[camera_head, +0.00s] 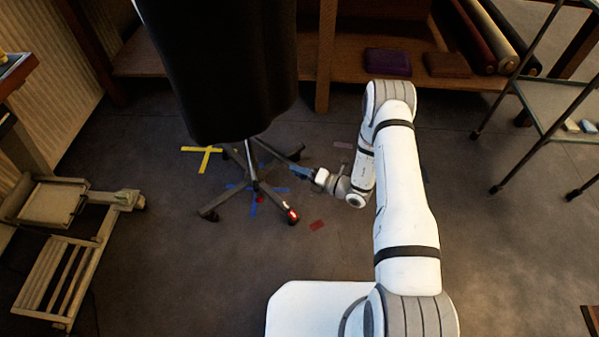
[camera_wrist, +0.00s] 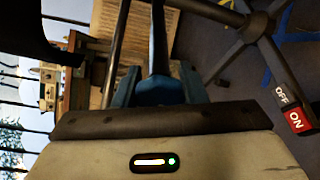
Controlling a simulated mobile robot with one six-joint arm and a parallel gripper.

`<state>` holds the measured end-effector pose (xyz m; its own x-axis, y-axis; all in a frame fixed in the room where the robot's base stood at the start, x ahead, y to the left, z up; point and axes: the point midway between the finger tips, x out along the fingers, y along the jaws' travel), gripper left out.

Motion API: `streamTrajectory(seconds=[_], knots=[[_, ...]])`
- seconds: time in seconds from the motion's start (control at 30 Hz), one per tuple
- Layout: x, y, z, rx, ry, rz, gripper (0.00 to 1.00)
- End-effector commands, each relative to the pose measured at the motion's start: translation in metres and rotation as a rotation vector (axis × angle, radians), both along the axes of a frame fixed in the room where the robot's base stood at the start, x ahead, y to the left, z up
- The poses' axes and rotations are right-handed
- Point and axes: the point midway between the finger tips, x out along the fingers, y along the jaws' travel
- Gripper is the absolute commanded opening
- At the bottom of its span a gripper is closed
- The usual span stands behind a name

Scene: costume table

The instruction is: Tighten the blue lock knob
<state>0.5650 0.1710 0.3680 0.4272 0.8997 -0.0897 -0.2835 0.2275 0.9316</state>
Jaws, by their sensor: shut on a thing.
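My gripper (camera_head: 300,172) is low over the floor, just right of the pole of a wheeled stand (camera_head: 251,163) that carries a black garment (camera_head: 220,65). In the wrist view my gripper (camera_wrist: 159,72) has its two blue-grey fingers closed on the blue lock knob (camera_wrist: 158,91), with a narrow dark blue part running away from it. The knob's far end and its join to the stand are hard to make out. In the head view the knob is too small to tell from the fingers.
The stand's dark legs spread on casters; one has a red ON and dark OFF pedal (camera_wrist: 297,119), also in the head view (camera_head: 292,214). Yellow tape (camera_head: 203,156) and blue tape mark the floor. A wooden frame (camera_head: 60,265) stands left, a shelf cart (camera_head: 560,105) right. Floor between is mostly clear.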

Motion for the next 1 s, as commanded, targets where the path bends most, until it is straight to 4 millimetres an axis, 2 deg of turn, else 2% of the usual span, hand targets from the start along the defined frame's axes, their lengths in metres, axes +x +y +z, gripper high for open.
streamTrajectory(seconds=[0.4, 1.0], knots=[[-0.0025, 0.0009, -0.0012, 0.143, 0.186, 0.003, 0.15], [-0.0023, 0.0007, -0.0008, 0.172, 0.222, 0.002, 0.15]])
